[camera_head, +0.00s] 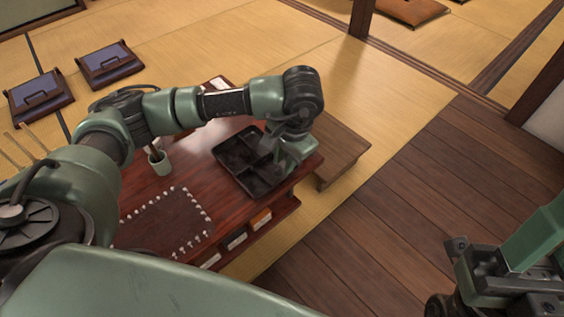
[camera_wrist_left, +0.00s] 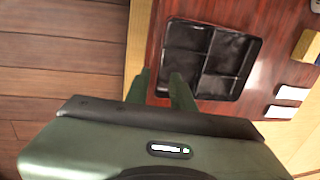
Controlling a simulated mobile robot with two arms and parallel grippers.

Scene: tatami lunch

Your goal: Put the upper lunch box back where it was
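A black lunch box (camera_head: 233,158) with several compartments sits on the dark red low table (camera_head: 186,172), near its right end. It also shows in the left wrist view (camera_wrist_left: 238,62), its compartments empty. I cannot tell whether another box lies beneath it. My left gripper (camera_head: 277,160) is at the box's right side. In the left wrist view its two green fingers (camera_wrist_left: 162,76) stand apart, one over the box's inside and one outside its wall.
A dark mat with a white-dotted border (camera_head: 165,222) lies at the table's front left. A green cup (camera_head: 159,163) stands behind it. A wooden bench (camera_head: 345,150) adjoins the table's right end. Small boxes (camera_head: 237,241) show along the front edge. The wooden floor (camera_head: 400,210) at right is clear.

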